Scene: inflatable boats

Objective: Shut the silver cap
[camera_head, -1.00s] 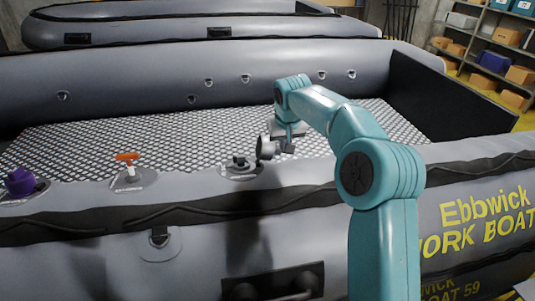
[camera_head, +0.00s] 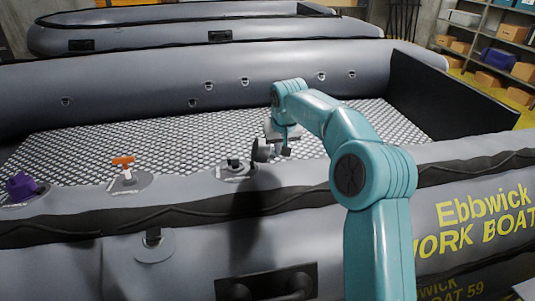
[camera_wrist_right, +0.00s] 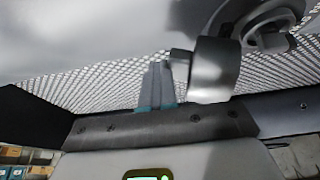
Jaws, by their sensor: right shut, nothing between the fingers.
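The silver cap (camera_head: 261,149) stands open on edge beside its valve (camera_head: 233,168) on the near tube of the grey boat. In the right wrist view the cap (camera_wrist_right: 214,72) is a smooth grey cylinder hanging by a strap next to the round valve seat (camera_wrist_right: 268,30). My right gripper (camera_head: 284,151) is just right of the cap, on the side away from the valve. Its fingers (camera_wrist_right: 157,82) are shut and empty, close to the cap; I cannot tell whether they touch it. My left gripper is out of view.
Along the same tube to the left are an orange T-handle valve (camera_head: 123,163) and a purple cap (camera_head: 20,186). A black carry handle (camera_head: 266,284) is on the tube's side. The mesh floor (camera_head: 180,135) behind is clear. Shelves with boxes (camera_head: 495,60) stand far right.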

